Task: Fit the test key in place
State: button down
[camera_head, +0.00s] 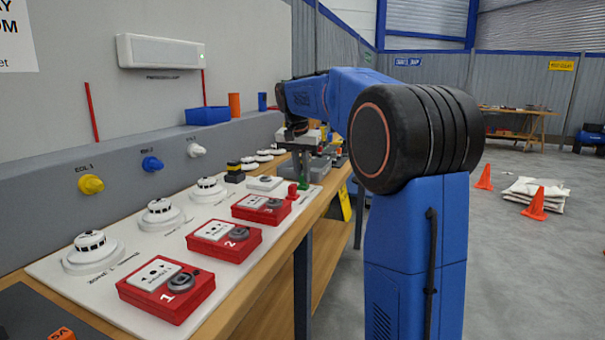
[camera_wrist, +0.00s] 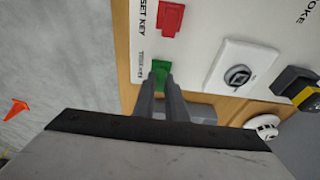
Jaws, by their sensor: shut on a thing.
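The green test key (camera_wrist: 160,70) is between the fingertips of my gripper (camera_wrist: 162,82) in the wrist view, beside a small printed label on the white board. My gripper is shut on it, pointing down at the board. In the head view my gripper (camera_head: 302,168) is at the board's far right edge, with the green key (camera_head: 304,184) below its fingers. I cannot tell whether the key touches the board. A white plate with a round grey key switch (camera_wrist: 238,76) lies to the right in the wrist view. It also shows in the head view (camera_head: 265,183).
A red key (camera_wrist: 171,18) sits near the green one, by the "SET KEY" lettering. Red call-point boxes (camera_head: 168,290) and white detectors (camera_head: 93,252) stand nearer on the board. A yellow-and-black block (camera_wrist: 300,90) is right of the switch. Orange cones (camera_head: 484,177) stand on the floor.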

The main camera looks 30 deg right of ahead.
jog(key=shift+f, duration=0.15)
jog(key=c, duration=1.4)
grip_release()
jog(key=shift+r, duration=3.5)
